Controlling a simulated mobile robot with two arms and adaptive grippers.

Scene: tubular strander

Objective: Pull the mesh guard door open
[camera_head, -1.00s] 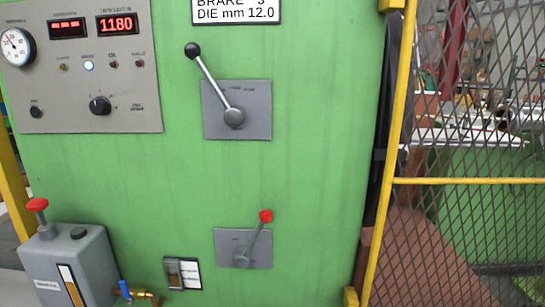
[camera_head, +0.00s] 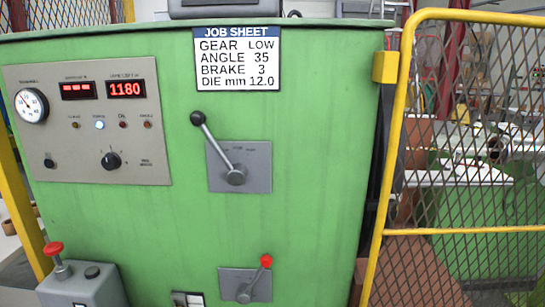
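The mesh guard door (camera_head: 470,231) is on the right in the head view, a yellow tubular frame with dark diamond mesh. Its left upright stands close beside the green machine cabinet (camera_head: 290,190). A yellow block (camera_head: 385,67) sits at the cabinet's upper right edge, beside the door's upright. The door's right side and bottom are outside the view. I cannot tell whether the door is fully shut. Neither of my grippers is in view.
The cabinet carries a gauge panel (camera_head: 140,165), a job sheet (camera_head: 237,59), a black-knobbed lever (camera_head: 222,155) and a red-knobbed lever (camera_head: 257,277). A grey box with a red knob (camera_head: 85,285) stands at lower left. A yellow post (camera_head: 22,205) is at the left edge.

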